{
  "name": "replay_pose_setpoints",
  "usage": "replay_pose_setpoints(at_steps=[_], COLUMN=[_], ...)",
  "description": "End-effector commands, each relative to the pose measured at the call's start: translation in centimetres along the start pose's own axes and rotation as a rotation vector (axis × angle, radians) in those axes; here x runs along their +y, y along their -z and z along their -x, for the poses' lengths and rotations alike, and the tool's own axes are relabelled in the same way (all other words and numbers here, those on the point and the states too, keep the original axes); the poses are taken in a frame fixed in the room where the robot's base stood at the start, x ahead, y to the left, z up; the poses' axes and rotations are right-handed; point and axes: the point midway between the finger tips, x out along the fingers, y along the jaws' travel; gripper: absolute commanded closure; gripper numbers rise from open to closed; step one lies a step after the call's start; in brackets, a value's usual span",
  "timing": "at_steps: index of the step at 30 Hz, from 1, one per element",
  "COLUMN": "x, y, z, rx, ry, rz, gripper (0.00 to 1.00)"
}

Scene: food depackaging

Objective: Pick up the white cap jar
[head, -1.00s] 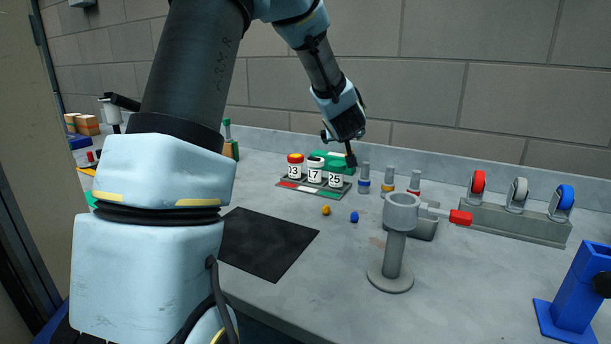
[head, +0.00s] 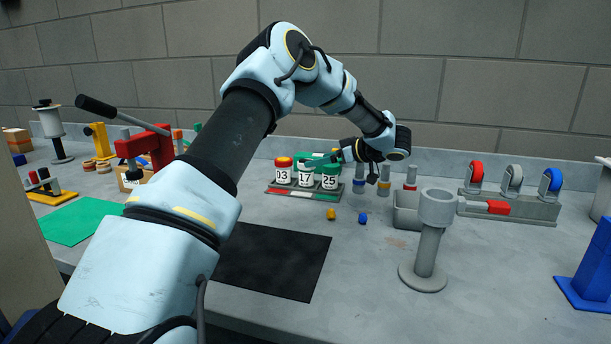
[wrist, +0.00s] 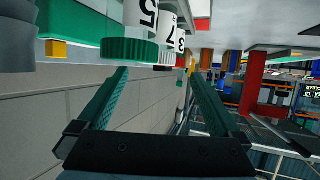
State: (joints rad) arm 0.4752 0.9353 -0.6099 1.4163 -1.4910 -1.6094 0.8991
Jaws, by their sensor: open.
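The white cap jar (head: 305,180), labelled 17, stands upright in the middle of a row of three. Its top is largely hidden in the head view by my gripper (head: 318,161). In the wrist view, which is upside down, this jar (wrist: 168,38) shows partly behind the green-capped jar and ahead of the gap between my fingers. My gripper (wrist: 159,74) is open and empty, its teal fingers pointing sideways at about cap height. I cannot tell whether a finger touches a jar.
The red-capped jar 03 (head: 283,174) stands left and the green-capped jar 25 (head: 329,180) right, close beside it on a grey tray (head: 272,187). Small cylinders (head: 359,181) stand right of the tray. A grey pedestal (head: 428,250) stands nearer. The black mat (head: 270,262) is clear.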

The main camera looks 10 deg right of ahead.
Motion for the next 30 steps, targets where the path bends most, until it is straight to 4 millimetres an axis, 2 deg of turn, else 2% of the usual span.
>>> replay_pose_setpoints(at_steps=[15,24,30], x=[0.4,0.4,0.4], y=[0.0,-0.2,-0.2], z=[-6.3,-6.9,-6.9], rx=[-0.001,0.0,0.0], ry=[0.001,-0.003,-0.002], rz=[0.0,0.0,0.0], gripper=[0.0,0.0,0.21])
